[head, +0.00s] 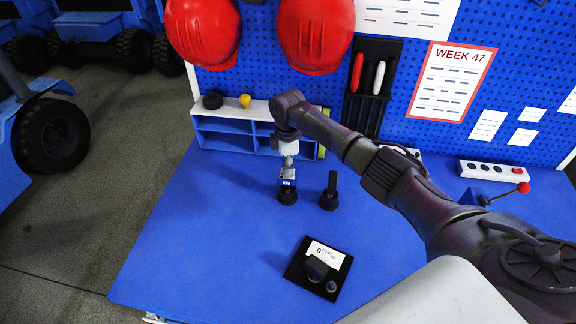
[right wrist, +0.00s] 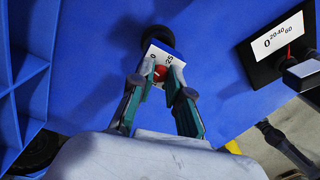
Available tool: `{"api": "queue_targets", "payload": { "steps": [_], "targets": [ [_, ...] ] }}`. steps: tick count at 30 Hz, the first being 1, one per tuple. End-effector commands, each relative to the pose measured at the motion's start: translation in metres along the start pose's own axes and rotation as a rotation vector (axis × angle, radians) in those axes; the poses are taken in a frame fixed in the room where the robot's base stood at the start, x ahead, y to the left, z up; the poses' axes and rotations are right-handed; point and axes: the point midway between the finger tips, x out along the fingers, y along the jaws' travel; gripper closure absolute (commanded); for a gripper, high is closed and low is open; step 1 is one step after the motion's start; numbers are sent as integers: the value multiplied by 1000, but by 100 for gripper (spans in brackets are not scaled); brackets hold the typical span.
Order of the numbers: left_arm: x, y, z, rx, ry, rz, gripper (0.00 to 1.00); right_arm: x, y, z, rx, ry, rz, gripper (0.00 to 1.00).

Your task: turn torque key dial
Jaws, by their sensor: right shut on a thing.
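My right gripper (head: 288,172) reaches down from above onto the torque key dial (head: 287,185), a small piece with a white and blue face above a round black base. In the right wrist view its white scale plate (right wrist: 168,54) reads 0 and 25, with a red part in the middle. The two fingers of my right gripper (right wrist: 160,84) are closed around the dial, one on each side, and hide part of it. The round black base (right wrist: 155,37) stands on the blue table. My left gripper is not in view.
A black handle on a round base (head: 329,192) stands close to the right. A black panel (head: 298,268) with a 0 20 40 60 scale and a knob lies nearer. A blue shelf (head: 225,134) stands behind. The table's left part is clear.

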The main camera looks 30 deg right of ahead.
Motion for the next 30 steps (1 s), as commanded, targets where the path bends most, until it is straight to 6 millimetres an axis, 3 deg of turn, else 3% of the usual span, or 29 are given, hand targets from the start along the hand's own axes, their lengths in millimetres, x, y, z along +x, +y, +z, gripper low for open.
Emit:
{"api": "queue_targets", "payload": {
  "steps": [18, 30],
  "targets": [
    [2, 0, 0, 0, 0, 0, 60, 0, 0, 0, -555, -16, 1, 100],
    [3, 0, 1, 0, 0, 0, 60, 0, 1, 0, -755, -21, 1, 100]
  ]
}}
